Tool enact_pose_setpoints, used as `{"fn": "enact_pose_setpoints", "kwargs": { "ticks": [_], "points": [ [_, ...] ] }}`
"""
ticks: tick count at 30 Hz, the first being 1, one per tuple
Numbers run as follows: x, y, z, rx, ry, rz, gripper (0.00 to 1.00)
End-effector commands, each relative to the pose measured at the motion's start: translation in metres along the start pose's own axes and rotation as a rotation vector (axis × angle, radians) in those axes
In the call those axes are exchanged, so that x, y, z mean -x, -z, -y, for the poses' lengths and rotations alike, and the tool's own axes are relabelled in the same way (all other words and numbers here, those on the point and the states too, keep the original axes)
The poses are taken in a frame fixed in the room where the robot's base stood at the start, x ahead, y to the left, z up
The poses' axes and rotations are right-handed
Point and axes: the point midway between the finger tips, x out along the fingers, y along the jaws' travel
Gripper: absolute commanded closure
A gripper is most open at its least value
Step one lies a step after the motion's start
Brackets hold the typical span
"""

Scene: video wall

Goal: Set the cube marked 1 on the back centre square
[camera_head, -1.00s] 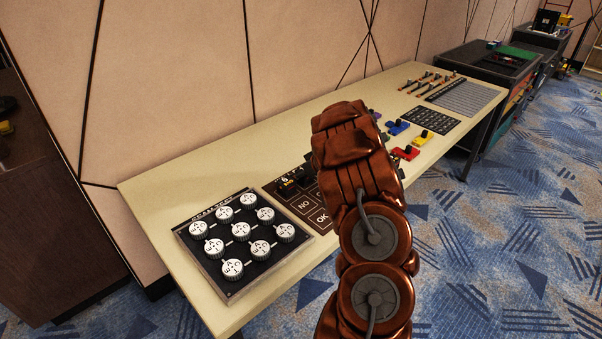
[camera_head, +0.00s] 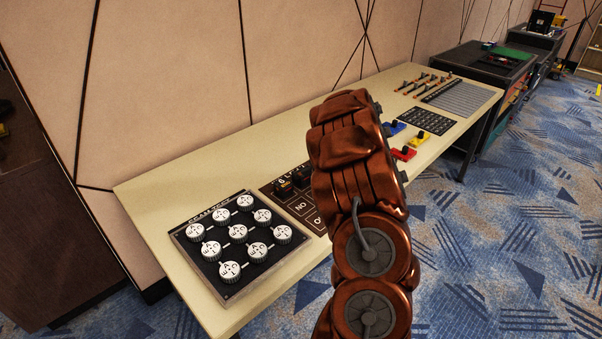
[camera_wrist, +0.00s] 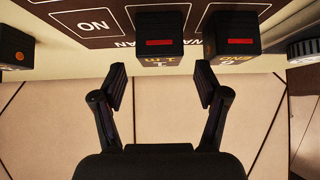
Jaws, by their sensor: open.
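My gripper (camera_wrist: 160,78) is open and empty in the wrist view, its two black fingers apart. A dark cube (camera_wrist: 160,28) with a red bar lies just beyond the fingertips, in line with the gap. Its lower face has an orange marking that looks like a 1, partly unclear. A second dark cube (camera_wrist: 233,35) with a red bar is beside it on the right. Two dark cubes (camera_head: 284,187) also show on the brown board (camera_head: 268,192) in the head view. My arm hides the gripper and part of the board there. The back centre square cannot be made out clearly.
Another dark piece with an orange dot (camera_wrist: 15,52) is at the left edge. A dial panel (camera_head: 240,240) stands left of the board on the long table (camera_head: 170,185). The wall is close behind.

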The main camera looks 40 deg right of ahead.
Motion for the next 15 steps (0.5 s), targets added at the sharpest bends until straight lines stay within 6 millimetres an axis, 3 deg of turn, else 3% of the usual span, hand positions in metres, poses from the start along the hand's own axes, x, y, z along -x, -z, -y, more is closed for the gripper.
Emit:
{"fn": "enact_pose_setpoints", "kwargs": {
  "ticks": [9,15],
  "points": [
    [0.049,0.0,-0.001,-0.001,-0.002,0.0,0.26],
    [0.062,0.0,0.0,0.0,-0.002,0.001,0.26]
  ]
}}
